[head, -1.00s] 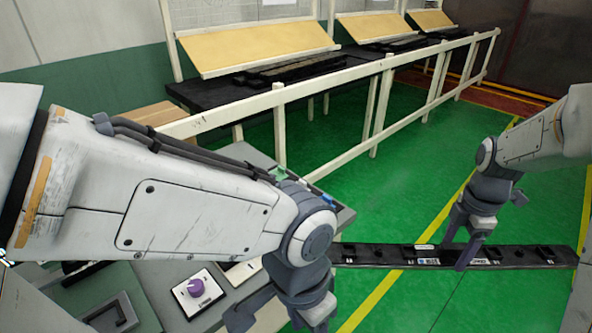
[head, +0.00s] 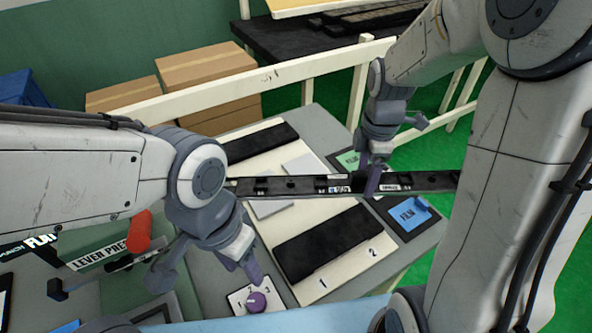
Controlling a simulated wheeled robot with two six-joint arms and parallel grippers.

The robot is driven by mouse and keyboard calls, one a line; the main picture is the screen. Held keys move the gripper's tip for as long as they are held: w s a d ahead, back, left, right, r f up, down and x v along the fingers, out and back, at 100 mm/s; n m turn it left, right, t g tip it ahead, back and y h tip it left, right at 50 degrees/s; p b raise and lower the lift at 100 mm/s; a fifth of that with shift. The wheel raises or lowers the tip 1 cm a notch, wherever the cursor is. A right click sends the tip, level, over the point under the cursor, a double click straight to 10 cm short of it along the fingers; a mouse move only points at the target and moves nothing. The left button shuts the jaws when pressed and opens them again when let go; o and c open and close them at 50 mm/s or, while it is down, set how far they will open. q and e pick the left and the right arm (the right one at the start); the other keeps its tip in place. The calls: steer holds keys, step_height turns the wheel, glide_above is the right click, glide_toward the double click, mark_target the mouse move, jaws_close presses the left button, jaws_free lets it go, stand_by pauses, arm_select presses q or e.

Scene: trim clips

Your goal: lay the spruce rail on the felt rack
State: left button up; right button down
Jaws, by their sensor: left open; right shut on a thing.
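The spruce rail (head: 290,187) is a long, dark bar with small fittings and labels along its top. My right gripper (head: 371,184) is shut on it right of its middle, and it looks held above the table. Its left end reaches my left wrist, where I cannot tell if it is cut off from view. What looks like the felt rack (head: 346,270) is a cream board with two dark strips, marked 1 and 2 at the front; the rail crosses over it in the picture. My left gripper (head: 208,276) is open and empty, near the purple knob.
A purple dial knob (head: 257,301) and a lever press sign (head: 100,258) with a red handle (head: 139,231) are near my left gripper. A blue film tray (head: 408,214) lies at the table's right. Cardboard boxes (head: 208,75) and a cream railing (head: 270,78) stand behind.

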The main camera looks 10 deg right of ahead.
steer(key=s+a+f+m+b, duration=0.2)
steer(key=s+f+m, duration=0.1)
steer(key=s, duration=0.3)
steer(key=p, duration=0.3)
glide_toward(340, 211)
steer(key=shift+a, duration=0.1)
step_height(340, 211, down, 4)
steer(key=shift+r, duration=0.1)
arm_select(q)
steer(key=shift+r, duration=0.15)
arm_select(e)
steer(key=shift+f, duration=0.2)
steer(key=shift+f, duration=0.15)
jaws_free()
